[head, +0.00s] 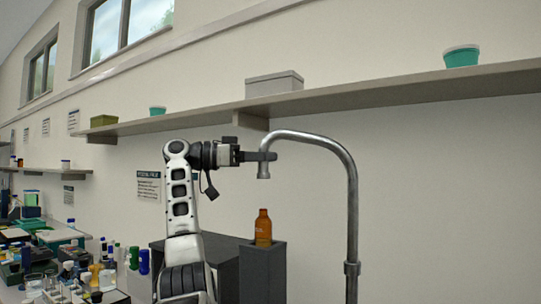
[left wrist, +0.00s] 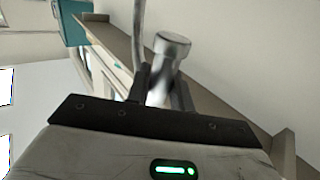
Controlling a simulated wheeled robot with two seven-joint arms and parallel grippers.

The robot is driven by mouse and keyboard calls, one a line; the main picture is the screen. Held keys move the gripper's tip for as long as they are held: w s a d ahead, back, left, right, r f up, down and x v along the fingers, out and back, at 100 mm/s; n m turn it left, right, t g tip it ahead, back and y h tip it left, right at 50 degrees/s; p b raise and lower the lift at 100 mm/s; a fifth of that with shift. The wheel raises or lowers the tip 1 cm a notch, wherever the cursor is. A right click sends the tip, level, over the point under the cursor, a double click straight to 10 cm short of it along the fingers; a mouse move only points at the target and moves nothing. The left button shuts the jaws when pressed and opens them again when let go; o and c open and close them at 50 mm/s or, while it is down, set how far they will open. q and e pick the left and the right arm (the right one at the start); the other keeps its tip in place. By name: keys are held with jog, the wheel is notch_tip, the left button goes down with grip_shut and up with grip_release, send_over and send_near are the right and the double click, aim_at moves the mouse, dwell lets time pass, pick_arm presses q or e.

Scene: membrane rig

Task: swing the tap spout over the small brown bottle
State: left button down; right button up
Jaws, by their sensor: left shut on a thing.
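The metal tap spout (head: 330,143) is a tall pipe that curves over to the left and ends in a downward nozzle. My left gripper (head: 264,157) is shut on the spout's end, which also shows between the fingers in the left wrist view (left wrist: 171,46). The small brown bottle (head: 263,229) stands upright on a dark grey pedestal (head: 262,268). In the head view the spout's end appears above the bottle, almost in line with it; the depth between them is hard to tell. My right gripper is not in view.
A long wall shelf (head: 390,92) runs behind and above, carrying a grey box (head: 274,84) and teal-and-white tubs (head: 461,56). A dark cabinet (head: 218,262) stands left of the pedestal. A cluttered bench (head: 110,297) with bottles is at lower left. Space right of the tap looks clear.

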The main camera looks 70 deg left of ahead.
pick_arm(q)
jog(key=shift+a+r, duration=0.1)
jog(key=c, duration=1.6)
grip_release()
jog(key=o, duration=0.3)
jog(key=shift+w+a, duration=0.1)
jog(key=shift+a, duration=0.1)
jog(key=shift+d, duration=0.1)
jog(key=shift+s, duration=0.25)
jog(key=v, duration=1.5)
jog(key=shift+s+p, duration=0.2)
jog(key=shift+p, duration=0.2)
